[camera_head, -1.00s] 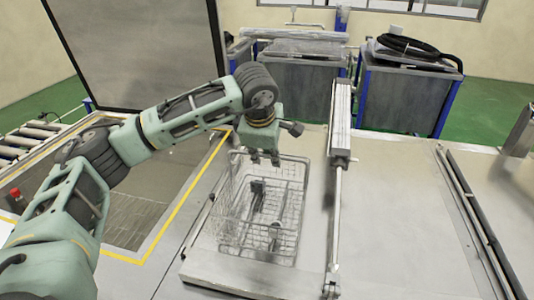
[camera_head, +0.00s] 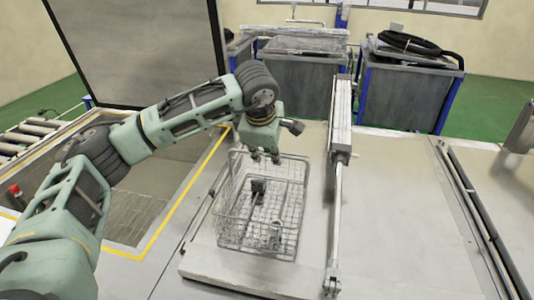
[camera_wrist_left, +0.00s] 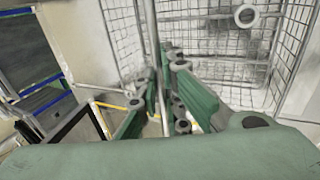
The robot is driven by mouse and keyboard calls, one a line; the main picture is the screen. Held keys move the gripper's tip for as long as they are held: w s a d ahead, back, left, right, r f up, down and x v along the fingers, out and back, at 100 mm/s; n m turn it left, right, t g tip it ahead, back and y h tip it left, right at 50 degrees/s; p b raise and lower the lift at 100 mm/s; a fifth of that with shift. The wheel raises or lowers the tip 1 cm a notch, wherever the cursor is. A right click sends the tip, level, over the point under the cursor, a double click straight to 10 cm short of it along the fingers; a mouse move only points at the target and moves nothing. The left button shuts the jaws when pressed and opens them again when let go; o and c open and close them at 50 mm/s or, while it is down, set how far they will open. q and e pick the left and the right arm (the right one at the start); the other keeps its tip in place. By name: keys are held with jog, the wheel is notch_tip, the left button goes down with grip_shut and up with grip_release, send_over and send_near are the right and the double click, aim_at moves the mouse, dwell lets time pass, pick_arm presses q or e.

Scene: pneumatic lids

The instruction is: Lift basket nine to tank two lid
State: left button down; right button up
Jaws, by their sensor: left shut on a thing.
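The wire basket (camera_head: 228,212) is on or just above the light metal lid (camera_head: 222,272) in the head view; I cannot tell whether it touches. Some dark and grey parts (camera_head: 258,188) are inside it. My left gripper (camera_head: 264,158) is over the basket's far rim and shut on it, pointing down. In the left wrist view the gripper fingers (camera_wrist_left: 165,100) close around a thin rim bar, with the basket's mesh (camera_wrist_left: 210,45) beyond them. My right gripper does not show.
A metal cylinder and rod (camera_head: 340,120) stand close to the basket's right. Another flat lid (camera_head: 400,220) lies clear further right. A yellow-edged opening (camera_head: 135,215) is at the left. Blue-framed tanks (camera_head: 408,95) stand behind.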

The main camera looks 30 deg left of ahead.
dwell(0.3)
pick_arm(q)
jog(key=c, duration=1.8)
grip_release()
jog(key=shift+s, duration=0.1)
jog(key=shift+f, duration=0.2)
jog(key=w+p+v, duration=0.1)
jog(key=p+v, duration=0.1)
jog(key=v, duration=0.5)
jog(key=w+r+p+v, duration=0.1)
jog(key=p+v, duration=0.2)
jog(key=v, duration=0.5)
jog(key=w+a+p+v, duration=0.1)
jog(key=w+p+v, duration=0.1)
jog(key=v, duration=0.6)
jog(key=shift+r+p, duration=0.45)
jog(key=shift+r, duration=0.1)
